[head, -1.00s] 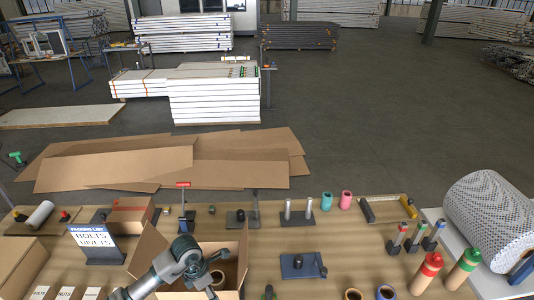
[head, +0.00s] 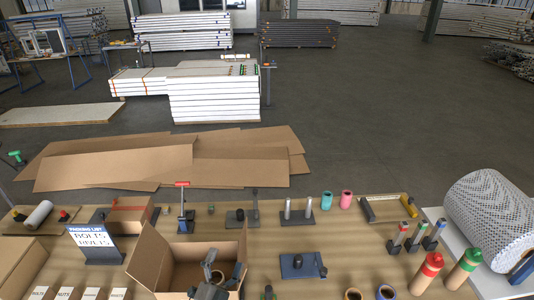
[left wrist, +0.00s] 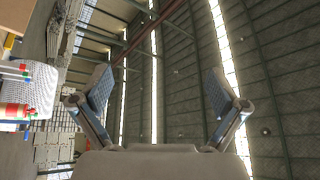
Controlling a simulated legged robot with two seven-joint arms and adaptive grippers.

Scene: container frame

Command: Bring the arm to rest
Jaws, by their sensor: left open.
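My left gripper (head: 212,272) shows at the bottom of the head view, in front of the open cardboard box (head: 150,258). In the left wrist view its two fingers (left wrist: 158,88) are spread wide with nothing between them. They point up toward the roof. The gripper hides part of the inside of the box. My right gripper is not in view.
The table holds a packing list sign (head: 90,243), a blue-based fixture (head: 302,266), red- and green-topped bottles (head: 427,272) and a large wrapped roll (head: 492,220) at right. Flat cardboard sheets (head: 130,165) lie beyond. The air around the fingers looks clear.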

